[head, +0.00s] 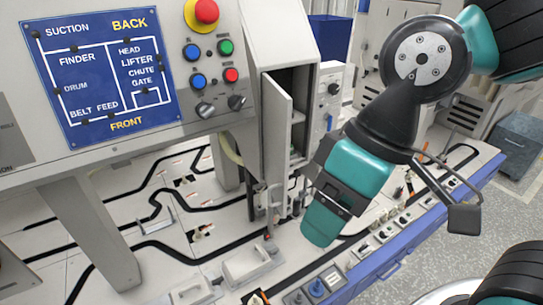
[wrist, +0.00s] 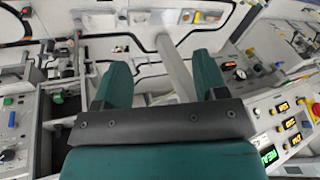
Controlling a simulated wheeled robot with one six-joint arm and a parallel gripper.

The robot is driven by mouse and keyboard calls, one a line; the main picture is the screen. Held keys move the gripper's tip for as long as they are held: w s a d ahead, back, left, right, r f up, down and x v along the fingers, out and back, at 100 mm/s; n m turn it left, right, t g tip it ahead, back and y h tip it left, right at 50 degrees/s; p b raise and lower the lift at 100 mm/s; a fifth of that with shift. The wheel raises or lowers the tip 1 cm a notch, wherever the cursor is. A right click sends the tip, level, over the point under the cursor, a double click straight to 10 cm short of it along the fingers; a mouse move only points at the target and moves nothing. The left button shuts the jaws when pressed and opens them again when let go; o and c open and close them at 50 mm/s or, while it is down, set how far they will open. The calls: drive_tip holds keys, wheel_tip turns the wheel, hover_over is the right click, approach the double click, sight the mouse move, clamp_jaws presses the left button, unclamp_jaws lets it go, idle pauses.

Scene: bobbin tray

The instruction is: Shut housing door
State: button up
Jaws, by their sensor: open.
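The housing (head: 313,125) is a tall grey cabinet in the middle of the head view. Its door (head: 277,135) is a narrow grey panel standing open on the left side, and the dark inside with shelves shows. My gripper (head: 322,232) has teal fingers and hangs to the right of the door's lower end, apart from it as far as I can tell. In the wrist view the two fingers (wrist: 160,65) are spread with nothing between them. I cannot pick out the door for certain in the wrist view.
A control panel (head: 208,70) with a red stop button (head: 206,11) and a blue sign (head: 108,75) stand at the left. A white bed with black tracks (head: 165,250) lies below. Small switches and a blue knob (head: 317,288) line the front edge.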

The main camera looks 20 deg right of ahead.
drive_tip(key=shift+w+f, duration=0.1)
drive_tip(key=shift+w, duration=0.15)
drive_tip(key=c, duration=0.4)
drive_tip(key=w+f+m+h, duration=0.1)
drive_tip(key=w, duration=0.2)
drive_tip(key=w+f+m+t+h+b, duration=0.1)
drive_tip(key=w+f, duration=0.1)
drive_tip(key=w, duration=0.2)
drive_tip(key=w+f+h+b, duration=0.1)
drive_tip(key=w, duration=0.2)
drive_tip(key=shift+w+d+f+m, duration=0.2)
drive_tip(key=shift+w+d+m, duration=0.15)
drive_tip(key=shift+w+m, duration=0.05)
clamp_jaws()
drive_tip(key=w+a+f+m+t+h+b, duration=0.1)
drive_tip(key=w+f+m+t+h+b, duration=0.15)
drive_tip(key=w, duration=0.45)
drive_tip(key=w+a+f+m+t+h+b, duration=0.1)
drive_tip(key=w+f+m+h, duration=0.25)
drive_tip(key=w, duration=0.45)
drive_tip(key=shift+n+h, duration=0.4)
drive_tip(key=x, duration=1)
drive_tip(key=shift+a+f+p, duration=0.1)
drive_tip(key=shift+a+p, duration=0.05)
drive_tip(key=shift+p, duration=0.2)
